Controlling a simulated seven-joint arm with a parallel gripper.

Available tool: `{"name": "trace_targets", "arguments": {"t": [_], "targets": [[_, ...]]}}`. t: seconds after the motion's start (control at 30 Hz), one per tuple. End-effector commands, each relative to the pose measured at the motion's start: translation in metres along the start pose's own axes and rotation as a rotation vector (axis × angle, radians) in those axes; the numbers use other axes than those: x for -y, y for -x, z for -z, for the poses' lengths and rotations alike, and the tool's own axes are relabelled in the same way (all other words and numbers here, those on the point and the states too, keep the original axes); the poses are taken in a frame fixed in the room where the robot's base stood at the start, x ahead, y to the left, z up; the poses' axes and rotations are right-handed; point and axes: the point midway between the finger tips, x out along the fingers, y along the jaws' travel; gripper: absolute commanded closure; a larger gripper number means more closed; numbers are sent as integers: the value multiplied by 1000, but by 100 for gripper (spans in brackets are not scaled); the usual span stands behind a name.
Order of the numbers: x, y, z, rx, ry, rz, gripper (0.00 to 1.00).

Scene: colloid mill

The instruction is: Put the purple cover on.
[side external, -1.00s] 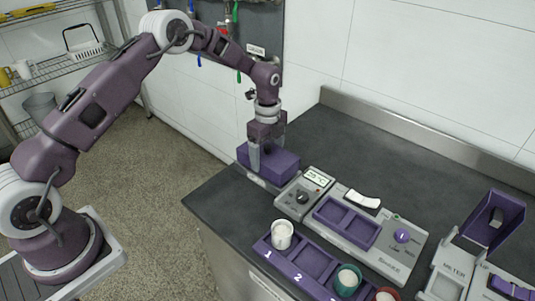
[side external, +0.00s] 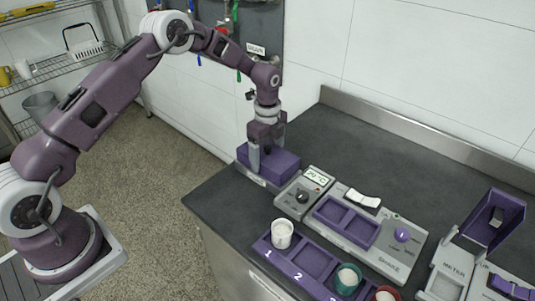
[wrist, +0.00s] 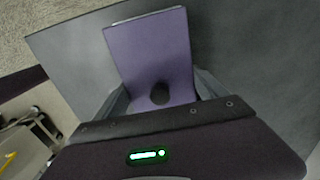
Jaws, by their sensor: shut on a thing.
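The purple cover (side external: 284,162) is a box-like block at the left end of the dark counter, seated on or just over a low grey base with a label (side external: 263,182); contact beneath it is hard to see. My gripper (side external: 265,158) points down over it and is shut on its upper part. In the wrist view, the cover (wrist: 150,52) extends out between my fingers, with a dark round spot on its top close to the gripper.
A small display box (side external: 303,196) stands close to the right of the cover. A purple rack (side external: 275,262) with cups, one white (side external: 282,234), is in front. An open purple housing (side external: 494,217) stands far right. The counter behind is clear.

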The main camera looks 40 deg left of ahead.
Motion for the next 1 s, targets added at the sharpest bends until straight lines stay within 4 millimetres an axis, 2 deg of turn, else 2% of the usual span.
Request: {"name": "trace_targets", "arguments": {"t": [0.23,0.27,0.33,0.37,0.73,1.0], "targets": [[0,0,0,0,0,0,59],[0,0,0,0,0,0,17],[0,0,0,0,0,0,3],[0,0,0,0,0,0,0],[0,2,0,0,1,0,0],[0,22,0,-1,1,1,0]]}}
